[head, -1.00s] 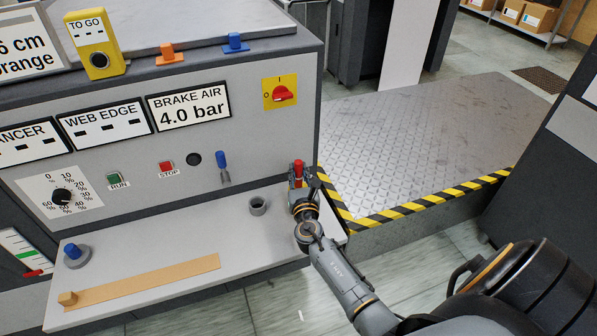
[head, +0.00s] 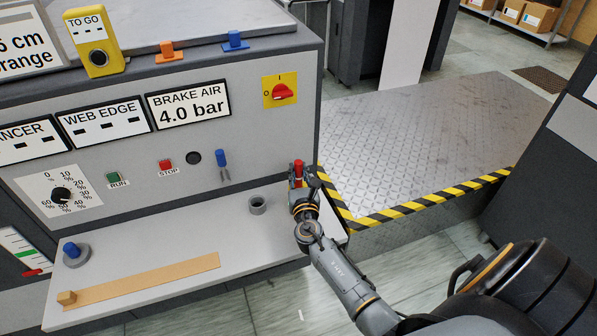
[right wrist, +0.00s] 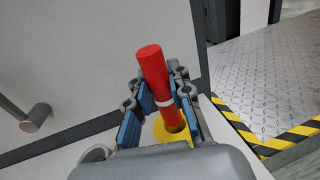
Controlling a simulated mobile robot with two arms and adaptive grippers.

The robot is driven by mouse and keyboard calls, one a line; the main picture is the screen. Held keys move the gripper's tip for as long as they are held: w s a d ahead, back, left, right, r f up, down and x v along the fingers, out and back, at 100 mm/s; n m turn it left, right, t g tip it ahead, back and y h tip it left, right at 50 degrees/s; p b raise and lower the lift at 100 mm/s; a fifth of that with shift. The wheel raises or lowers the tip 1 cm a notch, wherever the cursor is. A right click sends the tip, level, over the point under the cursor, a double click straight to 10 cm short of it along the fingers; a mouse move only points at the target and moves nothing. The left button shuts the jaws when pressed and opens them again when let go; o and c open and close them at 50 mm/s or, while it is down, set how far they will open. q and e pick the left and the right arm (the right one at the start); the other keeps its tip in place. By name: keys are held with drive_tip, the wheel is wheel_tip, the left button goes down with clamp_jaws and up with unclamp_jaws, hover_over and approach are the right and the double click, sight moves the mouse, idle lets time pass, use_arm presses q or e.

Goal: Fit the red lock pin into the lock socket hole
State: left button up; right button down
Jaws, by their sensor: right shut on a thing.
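The red lock pin (head: 298,169) stands upright at the right end of the machine's shelf, in my right gripper (head: 304,190). In the right wrist view the pin (right wrist: 153,66) has a white band and sits between the blue-padded fingers of my right gripper (right wrist: 161,104), which is shut on it. Its lower end meets a round yellow piece (right wrist: 160,129) with a dark opening. I cannot tell how deep the pin is in that opening, or whether this is the lock socket; the gripper hides most of it. My left gripper is not in view.
A grey ring (head: 258,205) stands on the shelf (head: 190,235), left of my gripper. A dark round hole (head: 194,158) and a blue-handled part (head: 221,163) are on the panel. A yellow-black striped edge (head: 420,203) borders the metal platform at right.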

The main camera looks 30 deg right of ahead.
sight(299, 186)
drive_tip(key=shift+f+b, duration=2.1)
drive_tip(key=shift+f, duration=0.15)
drive_tip(key=c, duration=1.1)
unclamp_jaws()
drive_tip(key=shift+s+a+f, duration=0.1)
drive_tip(key=shift+s, duration=0.1)
drive_tip(key=v, duration=1.1)
drive_tip(key=shift+s+a, duration=0.15)
drive_tip(key=shift+s, duration=0.1)
